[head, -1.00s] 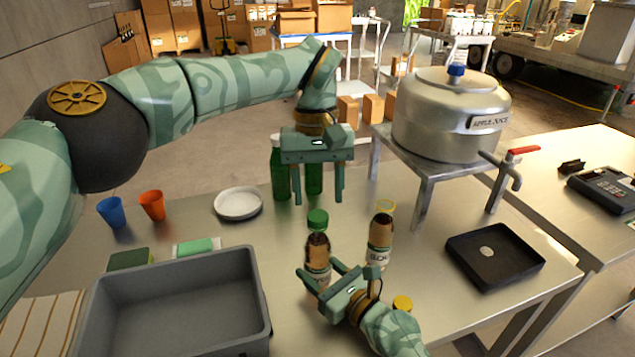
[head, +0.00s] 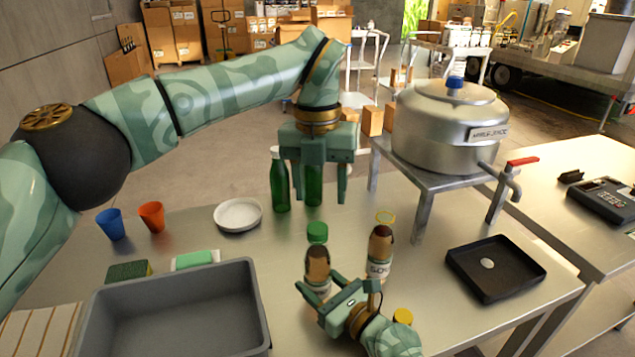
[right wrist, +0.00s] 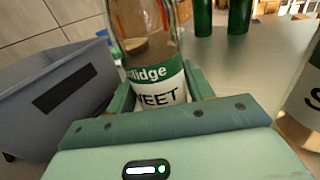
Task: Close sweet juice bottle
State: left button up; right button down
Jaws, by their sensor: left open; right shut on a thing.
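The sweet juice bottle (head: 317,265) stands upright on the steel table, brown liquid inside. Its label reads "EET" in the right wrist view (right wrist: 157,95). A green cap (head: 317,232) shows at its top; I cannot tell how firmly it sits. My right gripper (head: 319,290) is shut around the bottle's lower body, at label height. My left gripper (head: 318,196) is open and empty, fingers pointing down, higher than the cap in the picture. A second juice bottle (head: 380,252) with a yellow ring at its mouth stands to the right.
Green bottles (head: 280,185) stand behind the left gripper. A yellow cap (head: 402,316) lies near my right wrist. A grey bin (head: 255,305) is at left, a black tray (head: 515,285) at right. A white plate (head: 238,214), cups and a large pot (head: 450,125) stand farther back.

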aim_at(317, 228)
pick_arm(q)
jog(key=n, duration=0.6)
jog(key=shift+r, duration=0.2)
jog(key=n, duration=0.5)
jog(key=shift+w+a, duration=0.1)
jog(key=shift+a, duration=0.1)
jog(key=n, duration=0.4)
jog(key=shift+f, duration=4.05)
